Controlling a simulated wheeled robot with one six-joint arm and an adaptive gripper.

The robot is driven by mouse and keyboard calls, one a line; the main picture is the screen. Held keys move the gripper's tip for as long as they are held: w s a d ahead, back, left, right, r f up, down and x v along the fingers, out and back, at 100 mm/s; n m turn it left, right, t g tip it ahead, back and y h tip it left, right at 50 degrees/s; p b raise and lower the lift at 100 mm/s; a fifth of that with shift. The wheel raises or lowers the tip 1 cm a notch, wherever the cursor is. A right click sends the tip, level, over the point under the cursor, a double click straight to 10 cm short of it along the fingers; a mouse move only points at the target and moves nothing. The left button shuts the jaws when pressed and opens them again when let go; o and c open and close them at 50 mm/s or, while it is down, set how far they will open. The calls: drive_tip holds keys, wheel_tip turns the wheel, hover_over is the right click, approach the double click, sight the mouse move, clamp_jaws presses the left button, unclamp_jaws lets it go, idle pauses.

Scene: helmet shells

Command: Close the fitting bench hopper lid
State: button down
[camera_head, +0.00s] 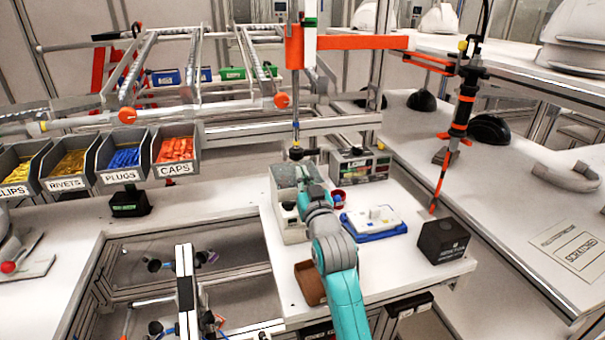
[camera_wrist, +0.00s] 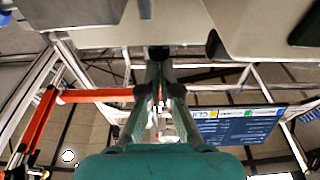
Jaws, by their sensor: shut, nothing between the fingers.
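A pale grey box (camera_head: 281,222), which looks like the fitting bench hopper, stands on the white bench in the head view. A pale greenish, see-through panel (camera_head: 284,174) at its top looks like the lid; I cannot tell its angle. My teal arm reaches to the right side of this box, and my wrist hides part of it. My gripper (camera_wrist: 159,60) is shut and empty. In the wrist view its fingertips are close to pale grey surfaces (camera_wrist: 90,35) across the top; I cannot tell whether they touch.
A blue-and-white tray (camera_head: 375,223), a black box (camera_head: 443,240) and a brown open bin (camera_head: 310,283) stand on the bench. A small organiser (camera_head: 360,165) is behind. An orange hanging tool (camera_head: 460,115) is at right. Labelled bins (camera_head: 120,157) line the left.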

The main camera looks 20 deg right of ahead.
drive_tip(key=shift+f, duration=0.5)
